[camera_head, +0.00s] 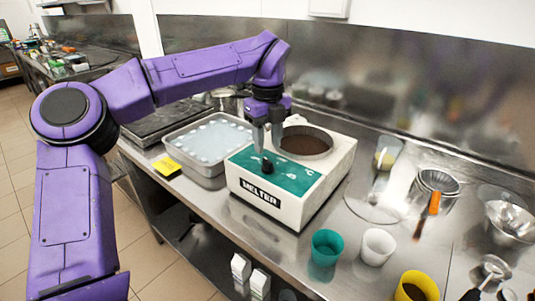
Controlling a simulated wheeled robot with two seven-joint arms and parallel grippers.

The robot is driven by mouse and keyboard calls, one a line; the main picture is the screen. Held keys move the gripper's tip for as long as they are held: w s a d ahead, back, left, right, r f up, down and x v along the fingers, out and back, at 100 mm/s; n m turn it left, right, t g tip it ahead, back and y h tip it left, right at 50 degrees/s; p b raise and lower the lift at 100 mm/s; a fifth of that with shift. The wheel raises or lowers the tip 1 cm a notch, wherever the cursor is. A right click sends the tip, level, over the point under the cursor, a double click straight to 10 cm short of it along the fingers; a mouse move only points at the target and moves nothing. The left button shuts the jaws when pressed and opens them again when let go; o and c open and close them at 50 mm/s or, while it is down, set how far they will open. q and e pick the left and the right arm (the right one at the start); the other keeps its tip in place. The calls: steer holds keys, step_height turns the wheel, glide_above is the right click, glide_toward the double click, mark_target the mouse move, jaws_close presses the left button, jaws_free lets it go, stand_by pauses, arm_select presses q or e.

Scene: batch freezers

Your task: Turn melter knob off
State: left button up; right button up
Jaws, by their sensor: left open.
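The melter (312,190) is a white box on the steel counter with a round well of dark brown content. Its sloped green front panel (290,180) carries a black knob (267,166) and stands above a "MELTER" label. My left gripper (266,146) points down over the panel, its fingertips just above or at the knob. The fingers look slightly apart. I cannot tell whether they touch the knob, and its pointer direction is too small to read. My right gripper does not show.
A metal tray (172,152) with pale round pieces stands left of the melter, beside a yellow item (166,167). Teal (326,247), white (378,246) and yellow (417,287) cups stand at front right. A metal pot (437,185) and bowls stand farther right. A steel backsplash runs behind.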

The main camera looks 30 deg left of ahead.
mark_target(268, 160)
arm_select(q)
step_height(268, 160, up, 6)
steer(key=shift+f, duration=0.1)
stand_by(0.4)
